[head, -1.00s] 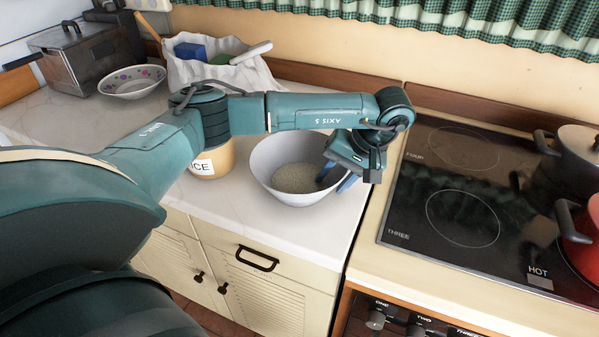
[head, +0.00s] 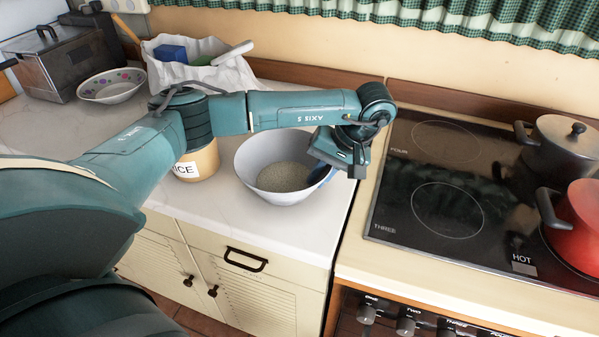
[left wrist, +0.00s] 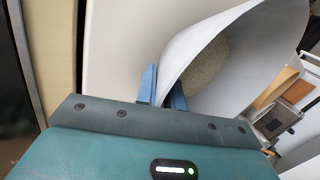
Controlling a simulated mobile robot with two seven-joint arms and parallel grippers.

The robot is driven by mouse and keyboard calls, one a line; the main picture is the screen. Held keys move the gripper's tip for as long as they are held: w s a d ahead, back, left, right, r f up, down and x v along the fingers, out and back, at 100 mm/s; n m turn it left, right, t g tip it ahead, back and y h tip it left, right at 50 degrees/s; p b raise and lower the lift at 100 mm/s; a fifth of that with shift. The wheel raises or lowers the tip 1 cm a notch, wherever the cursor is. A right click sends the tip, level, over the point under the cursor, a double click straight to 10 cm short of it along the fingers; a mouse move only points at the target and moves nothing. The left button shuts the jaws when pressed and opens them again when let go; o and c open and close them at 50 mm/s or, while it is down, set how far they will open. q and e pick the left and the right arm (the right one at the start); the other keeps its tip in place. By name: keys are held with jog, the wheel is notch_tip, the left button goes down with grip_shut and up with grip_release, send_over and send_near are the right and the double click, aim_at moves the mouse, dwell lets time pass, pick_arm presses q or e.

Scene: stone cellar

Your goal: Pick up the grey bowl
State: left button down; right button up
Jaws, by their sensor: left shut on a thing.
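The grey bowl (head: 262,160) stands upright on the counter, with a pale grainy fill (head: 284,177) inside. My left gripper (head: 321,177) is at its right-hand rim in the head view, one blue finger showing inside the bowl. The left wrist view shows the two fingers (left wrist: 162,88) on either side of the bowl's wall (left wrist: 190,50), shut on it. The bowl seems to rest on the counter still; its underside is hidden. My right gripper is in neither view.
A jar marked "ICE" in its visible part (head: 197,163) stands close left of the bowl, partly behind my arm. The cooktop (head: 400,205) is to the right, with a dark pot (head: 566,150) and a red pot (head: 578,225). A patterned bowl (head: 110,88) stands back left.

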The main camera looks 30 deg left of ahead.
pick_arm(q)
notch_tip(320, 180, up, 9)
jog(key=shift+r+p, duration=0.1)
jog(key=shift+p, duration=0.3)
jog(key=shift+r, duration=0.4)
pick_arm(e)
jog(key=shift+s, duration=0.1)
pick_arm(q)
jog(key=c, duration=2)
grip_release()
grip_shut()
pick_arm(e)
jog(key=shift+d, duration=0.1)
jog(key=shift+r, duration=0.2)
